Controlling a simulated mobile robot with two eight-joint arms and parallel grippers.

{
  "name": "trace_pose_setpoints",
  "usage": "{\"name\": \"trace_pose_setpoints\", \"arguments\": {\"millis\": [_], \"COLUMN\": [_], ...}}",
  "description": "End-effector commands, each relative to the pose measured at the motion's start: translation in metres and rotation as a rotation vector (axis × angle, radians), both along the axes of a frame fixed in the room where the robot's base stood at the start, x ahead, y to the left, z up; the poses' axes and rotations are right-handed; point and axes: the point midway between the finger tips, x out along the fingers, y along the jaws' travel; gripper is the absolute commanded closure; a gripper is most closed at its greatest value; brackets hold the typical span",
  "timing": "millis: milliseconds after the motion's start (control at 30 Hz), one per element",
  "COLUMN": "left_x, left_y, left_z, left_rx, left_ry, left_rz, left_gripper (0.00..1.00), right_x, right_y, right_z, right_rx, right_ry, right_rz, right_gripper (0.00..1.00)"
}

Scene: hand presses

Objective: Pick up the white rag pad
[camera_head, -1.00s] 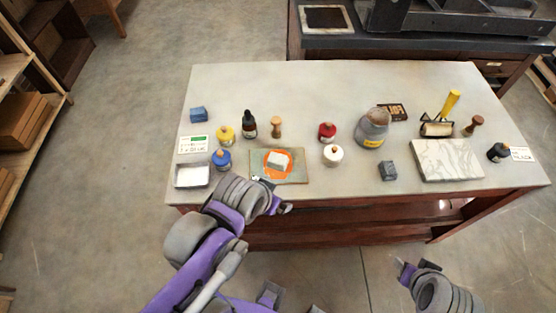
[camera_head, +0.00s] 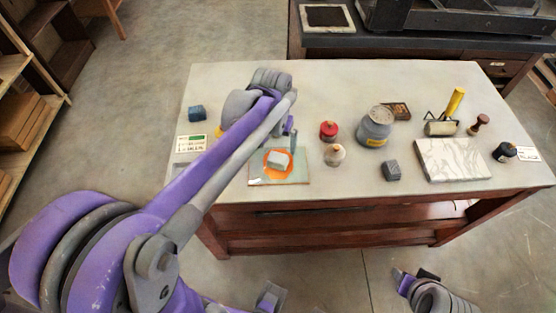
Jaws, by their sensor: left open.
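The white rag pad (camera_head: 278,160) is a small pale block lying on the orange round patch of a grey-green board (camera_head: 302,177), near the front edge of the table. My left arm reaches over the table from the lower left. My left gripper (camera_head: 290,138) points down, just behind and above the pad, apart from it as far as I can see. It is open and empty, partly hidden by its own wrist. My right gripper (camera_head: 414,280) is low at the bottom right, in front of the table; its jaw opening is unclear.
My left arm hides much of the table's left side.

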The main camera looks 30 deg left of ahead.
Motion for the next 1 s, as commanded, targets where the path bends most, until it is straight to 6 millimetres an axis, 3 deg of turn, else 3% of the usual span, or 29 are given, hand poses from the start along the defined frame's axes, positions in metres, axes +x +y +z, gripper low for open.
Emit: {"name": "trace_pose_setpoints", "arguments": {"millis": [267, 533, 867, 1000], "left_x": [0.002, 0.002, 0.003, 0.003], "left_y": [0.000, -0.002, -0.002, -0.002], "left_z": [-0.026, -0.065, -0.073, -0.073], "left_rx": [0.000, 0.000, 0.000, 0.000], "left_ry": [-0.001, -0.001, -0.001, -0.001], "left_rz": [-0.001, -0.001, -0.001, -0.001], "left_gripper": [0.00, 0.00, 0.00, 0.23], "right_x": [-0.001, -0.001, -0.001, -0.001], "right_y": [0.000, 0.000, 0.000, 0.000], "right_z": [-0.003, -0.006, -0.006, -0.006], "right_rx": [0.000, 0.000, 0.000, 0.000], "right_ry": [0.001, 0.002, 0.003, 0.003], "right_rz": [0.000, 0.000, 0.000, 0.000], "right_gripper": [0.50, 0.50, 0.50, 0.50]}}
